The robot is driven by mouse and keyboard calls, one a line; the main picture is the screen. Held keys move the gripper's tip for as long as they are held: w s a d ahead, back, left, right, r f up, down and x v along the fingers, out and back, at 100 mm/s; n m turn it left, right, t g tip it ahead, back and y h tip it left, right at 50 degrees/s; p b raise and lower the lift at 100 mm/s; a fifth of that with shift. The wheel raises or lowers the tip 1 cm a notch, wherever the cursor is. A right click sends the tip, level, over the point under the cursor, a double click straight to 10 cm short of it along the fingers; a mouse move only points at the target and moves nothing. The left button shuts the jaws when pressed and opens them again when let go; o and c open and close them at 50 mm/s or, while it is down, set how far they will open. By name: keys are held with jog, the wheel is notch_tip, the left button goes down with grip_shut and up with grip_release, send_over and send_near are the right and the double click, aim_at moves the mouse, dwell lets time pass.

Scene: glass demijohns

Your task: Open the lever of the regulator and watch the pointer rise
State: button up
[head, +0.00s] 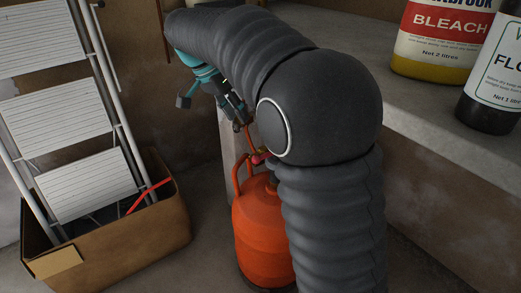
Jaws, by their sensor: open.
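An orange gas cylinder (262,238) stands on the floor, its right side hidden behind my arm. At its top, a small brass-coloured and pinkish-red fitting (260,157) shows, which looks like the regulator. An orange hose (247,137) runs up from it. I cannot make out the lever clearly, and no gauge face or pointer is visible. My gripper (238,115), dark with teal parts behind it, hangs open above and a little left of the fitting. It looks apart from the fitting and empty.
A cardboard box (120,238) holding a white stepladder (85,180) and something red stands at left. A concrete ledge (400,110) runs along the right, bearing a bleach bottle (445,35) and a dark bottle (495,75). Some bare floor shows between box and cylinder.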

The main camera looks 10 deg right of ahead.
jog(key=d+f, duration=0.2)
jog(key=f, duration=0.2)
jog(key=d+f+m, duration=0.1)
jog(key=d+f, duration=0.1)
jog(key=f, duration=0.2)
jog(key=s+d+f+m+b, duration=0.1)
jog(key=d+f, duration=0.1)
jog(key=f, duration=0.2)
jog(key=shift+d+f, duration=0.15)
jog(key=shift+f, duration=0.15)
grip_shut()
